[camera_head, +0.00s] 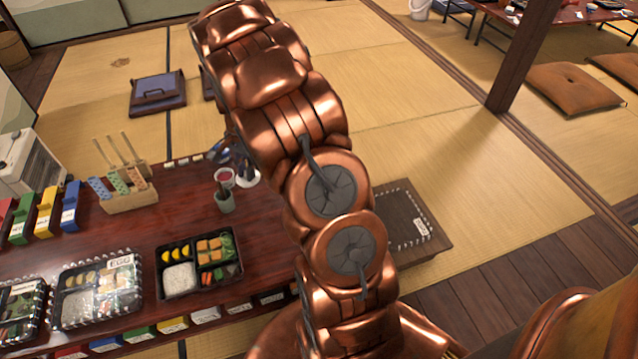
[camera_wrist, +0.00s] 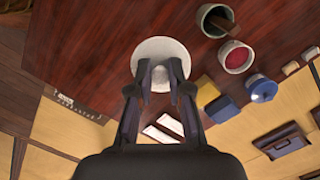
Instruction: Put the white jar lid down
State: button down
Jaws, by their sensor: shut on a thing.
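The white jar lid (camera_wrist: 150,50) is a round disc in the wrist view, over the dark red table. My gripper (camera_wrist: 161,72) is shut on the lid's knob, with a finger on each side of it. In the head view the lid (camera_head: 250,182) shows as a small white piece beside my arm, which hides part of it. I cannot tell whether the lid touches the table. A small pot with red contents (camera_wrist: 236,57) stands uncovered to the right of the lid in the wrist view, apart from it.
A grey-green cup (camera_head: 225,203) stands near the red-filled pot. Blue, yellow and white items (camera_wrist: 262,88) lie close by in the wrist view. Bento boxes (camera_head: 198,262) and a wooden holder (camera_head: 128,200) occupy the table's left. Some tabletop around the lid is bare.

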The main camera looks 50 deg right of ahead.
jog(key=s+d+f+m, duration=0.2)
jog(key=s+f+m, duration=0.1)
jog(key=s, duration=0.1)
jog(key=s+d+f+m+b, duration=0.1)
jog(key=s+d+f+m, duration=0.2)
jog(key=s+m, duration=0.1)
jog(key=s+d+f+m+t, duration=0.1)
jog(key=s+d+f+m, duration=0.1)
jog(key=s+f+m, duration=0.1)
jog(key=shift+s+d+f+m, duration=0.35)
jog(key=shift+s+f, duration=0.25)
jog(key=shift+s, duration=0.2)
jog(key=shift+d+f, duration=0.1)
jog(key=shift+d, duration=0.15)
jog(key=w+d+b, duration=0.1)
jog(key=w+d, duration=0.1)
jog(key=d, duration=0.2)
jog(key=w+d+f+b, duration=0.1)
jog(key=w+d, duration=0.1)
jog(key=d, duration=0.3)
jog(key=w+d+b, duration=0.2)
jog(key=d, duration=0.3)
jog(key=shift+w+d+f, duration=0.1)
jog(key=shift+w+f, duration=0.1)
jog(key=shift+f, duration=0.05)
notch_tip(320, 180, down, 4)
jog(key=shift+r+b, duration=0.2)
jog(key=shift+b, duration=0.8)
jog(key=shift+r, duration=0.1)
